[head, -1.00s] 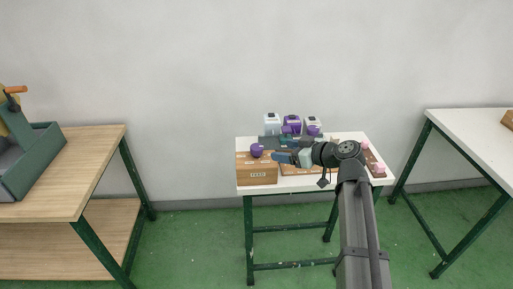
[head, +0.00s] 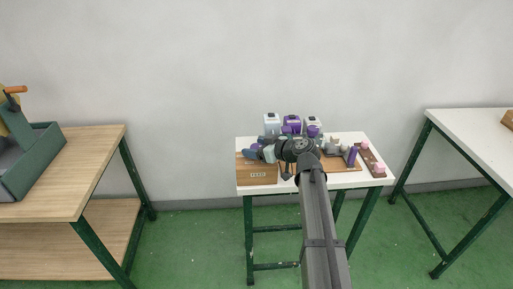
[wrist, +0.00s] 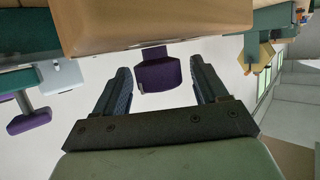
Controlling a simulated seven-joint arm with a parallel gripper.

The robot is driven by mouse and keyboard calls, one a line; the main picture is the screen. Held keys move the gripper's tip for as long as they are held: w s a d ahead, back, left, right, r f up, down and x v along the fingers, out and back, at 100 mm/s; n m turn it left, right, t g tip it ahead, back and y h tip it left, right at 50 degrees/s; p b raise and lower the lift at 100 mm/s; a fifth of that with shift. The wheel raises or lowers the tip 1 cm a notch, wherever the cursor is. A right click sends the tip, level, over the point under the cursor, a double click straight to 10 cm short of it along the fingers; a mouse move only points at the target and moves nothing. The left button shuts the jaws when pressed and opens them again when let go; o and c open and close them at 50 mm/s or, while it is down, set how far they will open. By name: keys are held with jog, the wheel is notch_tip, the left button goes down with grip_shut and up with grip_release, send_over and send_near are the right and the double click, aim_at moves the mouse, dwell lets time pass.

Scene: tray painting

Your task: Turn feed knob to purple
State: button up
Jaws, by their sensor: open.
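The feed box (head: 258,175) is a wooden block with a label reading FEED, at the front left of the white table. In the wrist view its wood face (wrist: 160,25) fills the top. The purple feed knob (wrist: 158,73) shows on the box in the wrist view, between my two fingers with gaps on both sides. My gripper (head: 252,153) is open over the box and hides the knob in the head view. The wrist view also shows my gripper (wrist: 162,78) with fingers apart. The knob's pointer and any colour marks cannot be made out.
Several containers with purple or white parts, including a purple one (head: 292,120), stand along the back of the white table (head: 345,178). A brown strip with pink knobs (head: 372,160) and a purple upright piece (head: 352,157) are on the right. A wooden bench (head: 70,170) stands left.

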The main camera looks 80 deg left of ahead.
jog(key=shift+c, duration=0.3)
jog(key=c, duration=0.9)
